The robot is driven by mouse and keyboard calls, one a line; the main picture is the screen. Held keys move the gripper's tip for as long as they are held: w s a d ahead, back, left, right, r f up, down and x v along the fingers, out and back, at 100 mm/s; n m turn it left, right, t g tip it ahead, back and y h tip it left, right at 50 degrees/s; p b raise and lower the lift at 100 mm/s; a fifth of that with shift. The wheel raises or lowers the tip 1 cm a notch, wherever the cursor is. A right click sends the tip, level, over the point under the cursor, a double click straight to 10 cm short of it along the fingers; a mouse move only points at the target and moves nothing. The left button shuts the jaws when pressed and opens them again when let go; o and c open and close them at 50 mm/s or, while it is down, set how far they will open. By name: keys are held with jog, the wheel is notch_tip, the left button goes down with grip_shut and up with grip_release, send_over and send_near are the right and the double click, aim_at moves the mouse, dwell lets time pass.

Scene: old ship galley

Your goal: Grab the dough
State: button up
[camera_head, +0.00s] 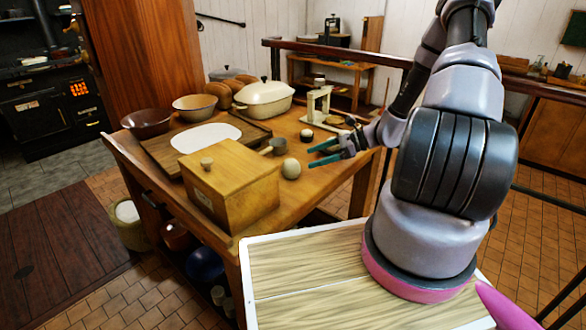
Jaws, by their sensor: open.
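A small pale round ball (291,168), which looks like a lump of dough, sits on the wooden table (330,180) by the right side of a wooden box. A flat white sheet (205,137), perhaps rolled dough, lies on a dark wooden board (160,153) farther left. My gripper (311,156) reaches in from the right with its two teal fingers apart and nothing between them. The fingertips are just right of the ball and seem apart from it. Their exact height over the table is hard to tell.
The lidded wooden box (231,188) stands close left of the ball, with a small dark cup (278,146) behind. A cream lidded pot (263,100), two bowls (194,106) and a pale stand (318,105) are farther back. The table's front right corner is mostly clear.

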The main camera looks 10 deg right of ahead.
aim_at(295, 164)
jog(key=x, duration=0.7)
jog(key=shift+a+f, duration=0.2)
jog(key=shift+f, duration=0.15)
jog(key=shift+r, duration=0.1)
jog(key=c, duration=1.3)
